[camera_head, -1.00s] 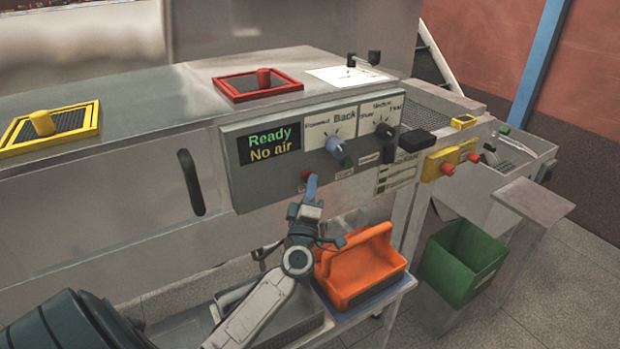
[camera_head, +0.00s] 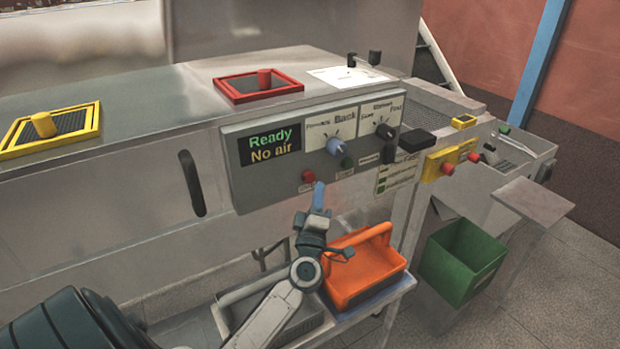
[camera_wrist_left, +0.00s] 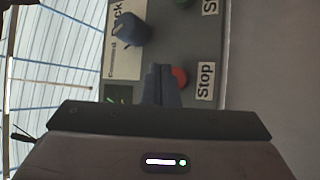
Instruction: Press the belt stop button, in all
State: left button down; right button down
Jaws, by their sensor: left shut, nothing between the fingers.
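The red stop button (camera_head: 308,176) is on the lower part of the grey control panel (camera_head: 243,195), below the display. It also shows in the left wrist view (camera_wrist_left: 181,76), beside a "Stop" label (camera_wrist_left: 205,81) and partly hidden by my fingers. My left gripper (camera_head: 319,187) is shut and empty. Its tips are just right of and below the button in the head view, and seem a little apart from it. The fingers (camera_wrist_left: 161,72) point at the panel in the wrist view. My right gripper is not in view.
A green button (camera_head: 347,162) and a blue-grey knob (camera_head: 335,146) sit right of the red button. The display (camera_head: 270,145) reads "Ready" and "No air". An orange carrier (camera_head: 362,262) stands on the cart below, near my wrist. A green bin (camera_head: 463,262) stands farther right.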

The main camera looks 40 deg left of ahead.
pick_arm(q)
jog(key=shift+s+d+r, duration=0.1)
jog(key=shift+s+d, duration=0.25)
jog(key=shift+d, duration=0.55)
jog(key=shift+s+d, duration=0.35)
jog(key=shift+d, duration=0.5)
